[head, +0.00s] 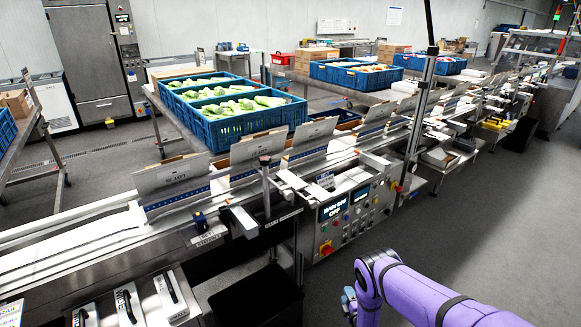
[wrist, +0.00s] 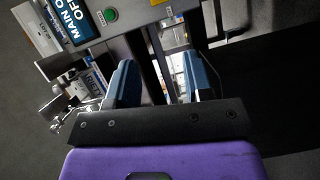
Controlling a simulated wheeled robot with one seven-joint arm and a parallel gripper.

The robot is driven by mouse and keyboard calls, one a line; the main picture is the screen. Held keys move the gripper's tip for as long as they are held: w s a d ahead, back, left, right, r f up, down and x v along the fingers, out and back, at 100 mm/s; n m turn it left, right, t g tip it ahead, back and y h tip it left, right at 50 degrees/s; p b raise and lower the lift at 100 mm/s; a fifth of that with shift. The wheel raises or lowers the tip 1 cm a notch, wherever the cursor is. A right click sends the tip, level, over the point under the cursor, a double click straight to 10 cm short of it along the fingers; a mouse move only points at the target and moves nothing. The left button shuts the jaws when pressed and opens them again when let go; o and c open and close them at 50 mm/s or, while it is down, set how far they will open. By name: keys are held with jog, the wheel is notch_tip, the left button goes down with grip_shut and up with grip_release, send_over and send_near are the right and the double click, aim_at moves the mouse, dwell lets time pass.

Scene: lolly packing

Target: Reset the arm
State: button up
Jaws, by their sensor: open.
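My purple arm enters the head view from the lower right, and my gripper (head: 349,300) is at its end, low in front of the packing machine. In the wrist view my gripper (wrist: 160,85) shows two blue fingers held apart with nothing between them. The gripper points toward the machine's control panel (wrist: 70,18), which shows at the upper left there. In the head view the control panel (head: 345,215) is above and left of the gripper, with a visible gap between them. Much of the gripper is hidden by the arm in the head view.
A conveyor (head: 90,235) holding several open cartons (head: 172,178) runs across the scene. Blue crates (head: 235,122) of wrapped green-and-white lollies stand behind it. A dark bin (head: 255,300) is below the conveyor, left of my gripper. The grey floor (head: 500,220) at right is clear.

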jog(key=w+r+m+g+h, duration=0.1)
jog(key=w+r+m, duration=0.1)
jog(key=w+r, duration=0.55)
jog(key=w+r+m+h, duration=0.15)
jog(key=w+r, duration=0.35)
jog(key=r, duration=0.6)
jog(key=w+r+m+g, duration=0.1)
jog(key=w+r+m, duration=0.1)
jog(key=w+r, duration=0.6)
jog(key=s+d+r+m+g+h, duration=0.1)
jog(key=s+d+r+m+g, duration=0.15)
jog(key=r, duration=1.35)
jog(key=s+d+r+m+g, duration=0.1)
jog(key=s+r+m, duration=0.15)
jog(key=r, duration=1.35)
jog(key=s+d+r+m+g, duration=0.3)
jog(key=s+r+m, duration=0.1)
jog(key=s+r, duration=1.9)
jog(key=s+m+g, duration=0.3)
jog(key=s+m, duration=0.1)
jog(key=s, duration=2.9)
jog(key=shift+s+d+r, duration=0.35)
jog(key=shift+s+r, duration=0.05)
jog(key=shift+m, duration=0.25)
jog(key=shift+c, duration=0.4)
